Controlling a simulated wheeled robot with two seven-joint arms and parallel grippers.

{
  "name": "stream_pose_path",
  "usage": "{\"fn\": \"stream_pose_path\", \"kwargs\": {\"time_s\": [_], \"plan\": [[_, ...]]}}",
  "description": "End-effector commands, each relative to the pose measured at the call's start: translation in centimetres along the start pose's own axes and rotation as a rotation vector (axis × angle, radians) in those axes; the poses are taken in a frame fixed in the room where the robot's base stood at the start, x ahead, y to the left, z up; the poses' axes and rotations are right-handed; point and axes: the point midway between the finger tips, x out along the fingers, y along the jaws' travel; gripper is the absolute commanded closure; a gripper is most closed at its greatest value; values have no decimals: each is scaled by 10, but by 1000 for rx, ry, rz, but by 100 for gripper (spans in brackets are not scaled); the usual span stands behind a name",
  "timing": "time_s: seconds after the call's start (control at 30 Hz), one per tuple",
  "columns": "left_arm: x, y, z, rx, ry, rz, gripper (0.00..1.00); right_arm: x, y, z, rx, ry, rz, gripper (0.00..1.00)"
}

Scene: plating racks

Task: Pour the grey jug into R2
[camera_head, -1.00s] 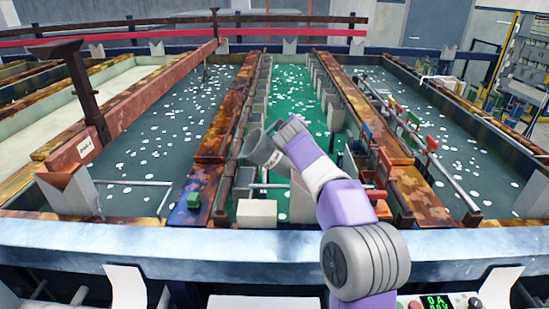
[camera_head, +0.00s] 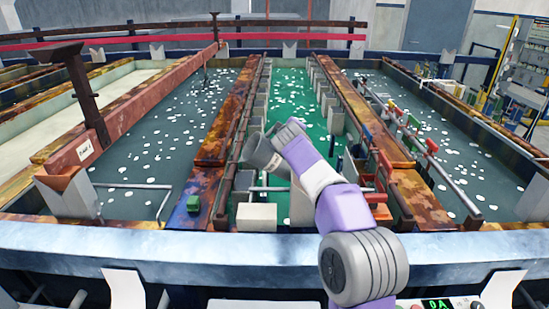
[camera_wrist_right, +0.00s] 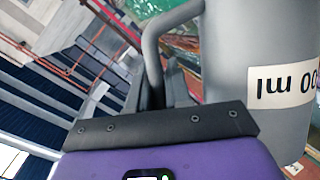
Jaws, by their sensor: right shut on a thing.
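The grey jug (camera_head: 257,154) is held above the near left side of the middle tank of green liquid (camera_head: 290,88), close to the rusty walkway. It is tilted, with its upper end leaning left in the head view. My right gripper (camera_head: 282,139) is shut on the jug's handle. In the right wrist view, the jug's grey body (camera_wrist_right: 235,70) with a white "ml" label fills the right side, and its handle (camera_wrist_right: 152,45) runs down to the gripper fingers (camera_wrist_right: 165,92). No stream of liquid is visible. I cannot read an R2 marking. My left gripper is not in view.
Dark-liquid tanks lie left (camera_head: 160,135) and right (camera_head: 455,150) of the middle one. Rusty walkways (camera_head: 222,130) and metal rails separate them.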

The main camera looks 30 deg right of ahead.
Motion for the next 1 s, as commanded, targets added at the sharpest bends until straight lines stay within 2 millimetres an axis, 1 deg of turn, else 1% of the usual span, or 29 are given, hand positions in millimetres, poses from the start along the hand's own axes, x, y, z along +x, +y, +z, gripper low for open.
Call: {"fn": "stream_pose_path", "kwargs": {"time_s": [0.33,0.73,1.0], "plan": [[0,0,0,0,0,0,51,-1,1,-1,0,4,4,100],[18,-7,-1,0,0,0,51,-2,-7,-8,-112,-17,49,100],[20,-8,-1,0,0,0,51,-3,-7,-10,-147,-25,63,100]]}}
